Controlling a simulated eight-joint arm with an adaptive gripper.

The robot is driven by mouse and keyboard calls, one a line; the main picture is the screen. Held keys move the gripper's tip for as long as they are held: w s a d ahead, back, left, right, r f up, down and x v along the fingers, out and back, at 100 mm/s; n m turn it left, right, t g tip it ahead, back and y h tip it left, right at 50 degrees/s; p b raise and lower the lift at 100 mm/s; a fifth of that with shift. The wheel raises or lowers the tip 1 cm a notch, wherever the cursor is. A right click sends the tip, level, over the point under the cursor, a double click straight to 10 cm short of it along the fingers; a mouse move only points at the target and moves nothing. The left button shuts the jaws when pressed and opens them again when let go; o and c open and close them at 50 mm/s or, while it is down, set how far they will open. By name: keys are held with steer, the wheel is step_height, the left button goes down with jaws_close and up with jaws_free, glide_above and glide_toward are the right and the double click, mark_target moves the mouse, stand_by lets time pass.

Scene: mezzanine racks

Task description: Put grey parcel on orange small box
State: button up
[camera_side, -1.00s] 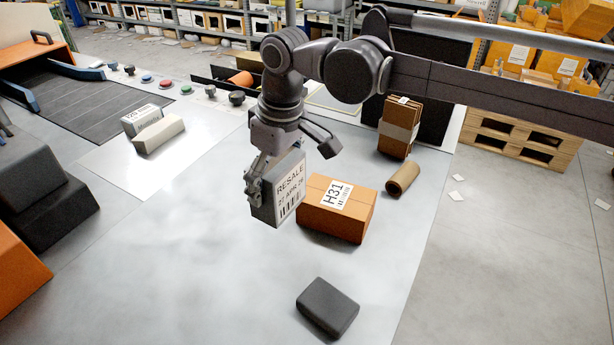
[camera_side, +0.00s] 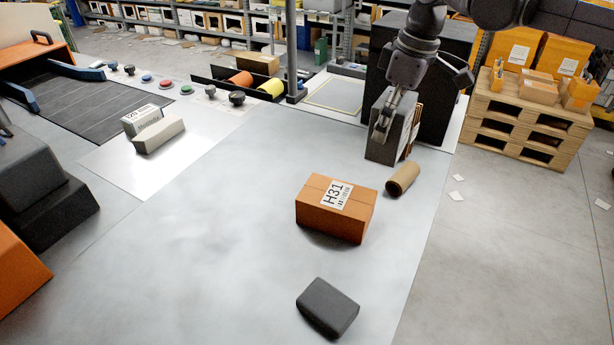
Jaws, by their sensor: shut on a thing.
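My gripper (camera_side: 382,122) is shut on the grey parcel (camera_side: 383,149) and holds it upright at the upper right. The parcel stands in front of a strapped brown-orange box stack (camera_side: 417,128), of which only an edge shows. I cannot tell whether the parcel touches it or the table. The orange small box (camera_side: 318,213) with an H31 label lies on the grey table, lower left of the gripper and apart from the parcel. Its top is clear.
A brown cardboard roll (camera_side: 403,179) lies just below right of the parcel. A dark grey block (camera_side: 328,307) lies near the front. A tall black box (camera_side: 440,80) stands behind the gripper. The middle-left of the table (camera_side: 210,230) is free.

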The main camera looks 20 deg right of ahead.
steer(key=shift+w+a+f, duration=0.15)
steer(key=shift+a+f, duration=2.2)
steer(key=shift+f, duration=0.05)
steer(key=shift+w+a+f, duration=0.1)
steer(key=shift+a+f, duration=2.25)
steer(key=shift+f, duration=0.05)
steer(key=o, duration=1.1)
steer(key=shift+f, duration=0.15)
steer(key=shift+o, duration=0.2)
